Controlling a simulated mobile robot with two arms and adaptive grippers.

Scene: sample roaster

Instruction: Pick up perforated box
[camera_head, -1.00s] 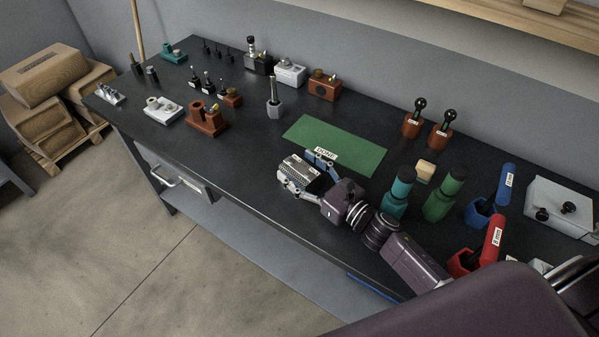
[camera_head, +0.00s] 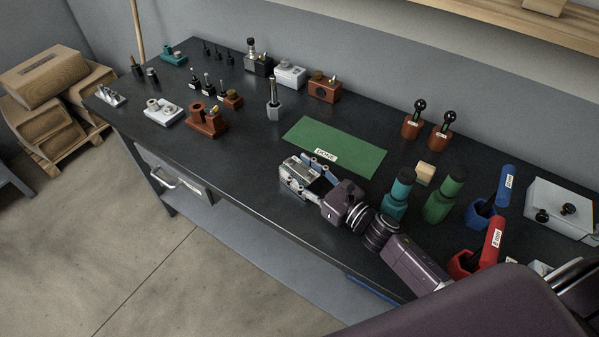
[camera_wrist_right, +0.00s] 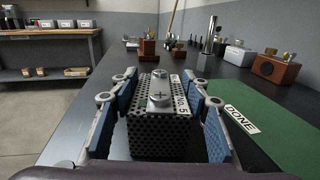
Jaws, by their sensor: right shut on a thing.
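The perforated box (camera_head: 296,173) is a small metal block with holes in its sides, on the dark bench near its front edge. In the right wrist view the perforated box (camera_wrist_right: 158,125) stands upright, with a screw head and a "No. 5" label on top. My right gripper (camera_head: 305,177) is shut on it, with blue finger pads along both sides. The right gripper (camera_wrist_right: 162,125) also shows in the wrist view. I cannot tell whether the box touches the bench. My left gripper is not in view.
A green mat (camera_head: 350,150) marked DONE lies just behind the box. Teal (camera_head: 398,193) and green (camera_head: 444,195) bottle-like tools stand to the right of my gripper. Brown, grey and black fixtures fill the bench's far left. The bench left of the box is clear.

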